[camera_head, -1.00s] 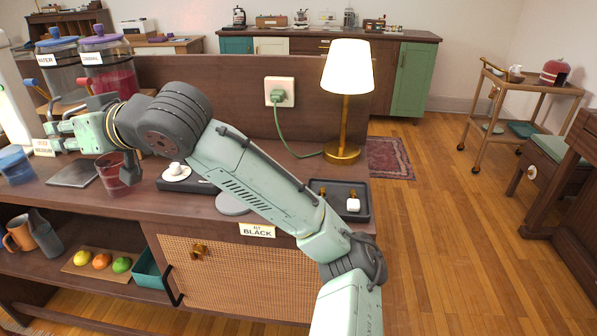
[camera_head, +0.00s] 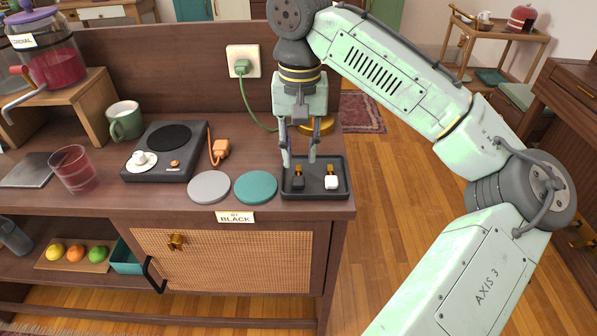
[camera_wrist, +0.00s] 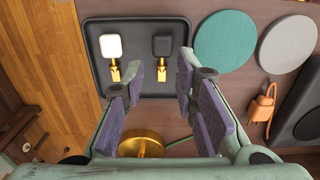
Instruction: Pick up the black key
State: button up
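The black key (camera_head: 298,181) lies in the left half of a dark tray (camera_head: 318,193) at the right end of the counter. A key with a white head (camera_head: 331,181) lies to its right. In the wrist view the black key (camera_wrist: 161,48) shows its dark square head and brass shaft. The white-headed key (camera_wrist: 111,46) is left of it there. My gripper (camera_head: 300,160) points down above the back part of the tray. In the wrist view its fingers (camera_wrist: 160,85) are spread apart with nothing between them, and the black key lies beyond the gap.
A grey disc (camera_head: 209,187) and a teal disc (camera_head: 255,187) lie left of the tray. A lamp's brass base (camera_head: 318,125) stands close behind my gripper. A green plug and cord (camera_head: 243,68), a hot plate (camera_head: 165,150) and an orange plug (camera_head: 220,150) are further left.

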aim_at(298, 175)
jog(key=f, duration=0.3)
jog(key=f+p, duration=0.1)
jog(key=f, duration=0.1)
jog(key=shift+w+a+f, duration=0.15)
jog(key=shift+w+f, duration=0.1)
jog(key=shift+f, duration=0.05)
jog(key=shift+c, duration=0.2)
jog(key=c, duration=0.5)
